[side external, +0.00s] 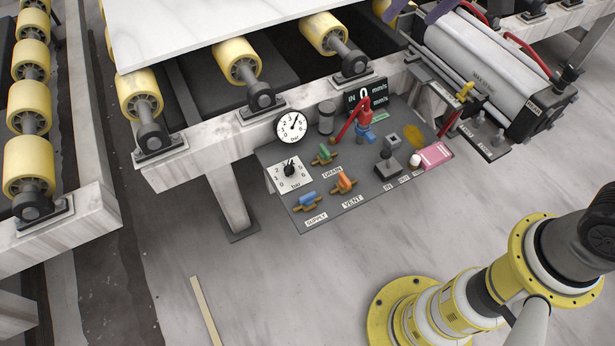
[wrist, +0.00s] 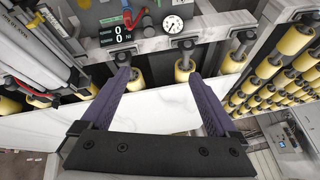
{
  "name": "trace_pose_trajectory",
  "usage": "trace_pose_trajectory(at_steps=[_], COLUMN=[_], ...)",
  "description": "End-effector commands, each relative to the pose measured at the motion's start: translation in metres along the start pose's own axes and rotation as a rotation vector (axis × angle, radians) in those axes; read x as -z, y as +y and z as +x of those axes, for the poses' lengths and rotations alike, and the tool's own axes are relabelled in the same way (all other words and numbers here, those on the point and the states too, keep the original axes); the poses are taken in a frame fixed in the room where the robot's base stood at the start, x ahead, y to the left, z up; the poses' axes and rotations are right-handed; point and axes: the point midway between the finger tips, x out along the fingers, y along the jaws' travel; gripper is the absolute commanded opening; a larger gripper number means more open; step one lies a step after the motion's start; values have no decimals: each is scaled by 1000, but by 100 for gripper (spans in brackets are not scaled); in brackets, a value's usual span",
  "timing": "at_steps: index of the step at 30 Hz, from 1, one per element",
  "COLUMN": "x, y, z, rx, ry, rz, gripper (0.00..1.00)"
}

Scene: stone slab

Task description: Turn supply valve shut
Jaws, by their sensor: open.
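The supply valve (side external: 307,200) has a blue handle on a brass body, at the front left of the grey control panel, above its SUPPLY label (side external: 316,219). Its handle appears to lie along the brass body. It is not visible in the wrist view. My gripper (wrist: 158,76) is open and empty, its two purple fingers wide apart over the white slab. In the side view only parts of the purple fingers show at the top edge, behind the panel and far from the valve.
An orange vent valve (side external: 344,182) and a green drain valve (side external: 325,154) sit close by. The panel also carries dials (side external: 291,126), a red lever (side external: 364,112) and a pink block (side external: 435,156). The slab (side external: 180,30) rests on yellow rollers. A large cylinder (side external: 480,65) stands right.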

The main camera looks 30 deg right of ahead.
Motion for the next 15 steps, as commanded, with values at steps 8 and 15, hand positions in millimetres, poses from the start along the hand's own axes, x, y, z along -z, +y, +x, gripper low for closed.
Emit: trace_pose_trajectory(at_steps=[8, 15], x=[0, -53], y=[-64, -104], z=[128, 245], rx=[-17, -60], ry=[-144, -285], rz=[-30, -95], gripper=[95, 95])
